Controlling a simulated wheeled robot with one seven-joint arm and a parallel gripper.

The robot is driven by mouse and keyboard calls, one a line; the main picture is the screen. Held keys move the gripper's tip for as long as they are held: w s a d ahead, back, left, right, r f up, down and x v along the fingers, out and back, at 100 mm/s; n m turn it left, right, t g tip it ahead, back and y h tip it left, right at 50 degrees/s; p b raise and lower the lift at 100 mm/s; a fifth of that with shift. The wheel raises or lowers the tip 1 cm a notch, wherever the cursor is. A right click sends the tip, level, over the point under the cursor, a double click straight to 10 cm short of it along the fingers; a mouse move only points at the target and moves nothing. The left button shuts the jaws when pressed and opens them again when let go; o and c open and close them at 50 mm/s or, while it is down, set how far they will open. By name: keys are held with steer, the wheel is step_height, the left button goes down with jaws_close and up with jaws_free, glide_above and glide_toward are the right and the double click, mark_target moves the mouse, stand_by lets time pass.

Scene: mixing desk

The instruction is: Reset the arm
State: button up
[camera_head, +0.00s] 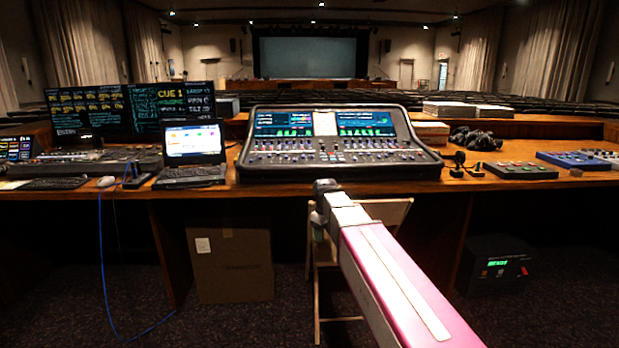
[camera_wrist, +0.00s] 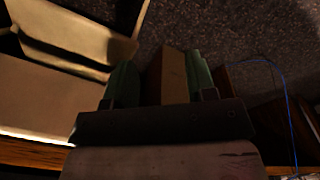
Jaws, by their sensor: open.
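My gripper (camera_wrist: 160,68) shows in the wrist view with its two green fingers spread apart and nothing held between them. The cardboard box (camera_wrist: 173,76) shows in the gap beyond the fingers, apart from them. In the head view my arm reaches from the lower right to the front of the desk (camera_head: 458,186), its far end just below the mixing console (camera_head: 335,171). There the gripper is mostly hidden behind the arm, in front of the chair.
A light folding chair (camera_head: 388,212) stands close by the arm's end; its pale panels (camera_wrist: 60,98) fill the left of the wrist view. The box (camera_head: 230,265) stands under the desk. A blue cable (camera_head: 101,240) hangs to the floor. A black unit (camera_head: 495,264) sits at right.

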steer(key=s+d+f+m, duration=0.8)
steer(key=s+d+f, duration=0.5)
steer(key=s+f, duration=0.4)
steer(key=shift+s+d+m+g, duration=0.25)
steer(key=shift+s+m+g, duration=0.05)
steer(key=shift+s+m, duration=0.1)
